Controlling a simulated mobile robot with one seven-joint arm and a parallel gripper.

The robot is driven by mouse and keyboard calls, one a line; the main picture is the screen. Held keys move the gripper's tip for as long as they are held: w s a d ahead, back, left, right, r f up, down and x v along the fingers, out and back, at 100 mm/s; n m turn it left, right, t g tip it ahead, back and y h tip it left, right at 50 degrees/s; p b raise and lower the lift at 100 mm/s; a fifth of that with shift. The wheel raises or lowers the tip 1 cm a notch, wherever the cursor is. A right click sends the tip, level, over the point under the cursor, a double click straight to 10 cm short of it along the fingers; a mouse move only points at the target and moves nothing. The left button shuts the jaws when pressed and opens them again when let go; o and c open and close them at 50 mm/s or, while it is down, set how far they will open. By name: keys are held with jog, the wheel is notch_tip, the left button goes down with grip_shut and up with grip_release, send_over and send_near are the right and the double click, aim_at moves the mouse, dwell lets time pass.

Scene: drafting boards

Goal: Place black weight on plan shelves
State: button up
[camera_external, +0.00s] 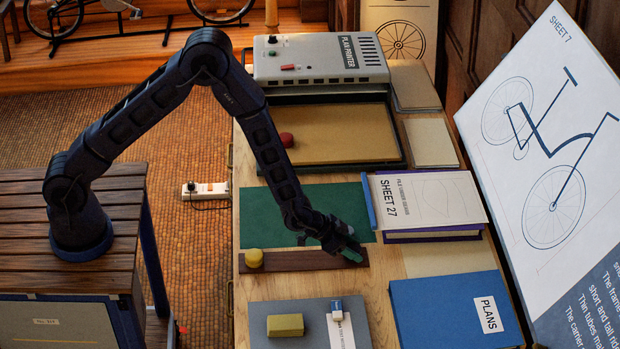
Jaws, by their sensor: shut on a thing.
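My gripper (346,250) is at the right end of a dark brown strip (305,261) on the drafting table. It is shut on a small dark thing, mostly hidden by the fingers; I cannot tell whether this is the black weight. A dark green patch shows at the fingertips. No other black weight stands out. A yellow round piece (254,258) sits on the strip's left end, and a red round piece (287,139) lies in the dark-rimmed tray (399,150). I cannot make out which part is the plan shelves.
A grey plan printer (320,58) stands at the back. The SHEET 27 stack (430,198) and blue PLANS folder (440,312) lie right. The green mat (270,210) is mostly clear.

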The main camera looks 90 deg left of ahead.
jog(key=shift+f, duration=0.2)
jog(key=o, duration=1.5)
jog(key=shift+f, duration=0.1)
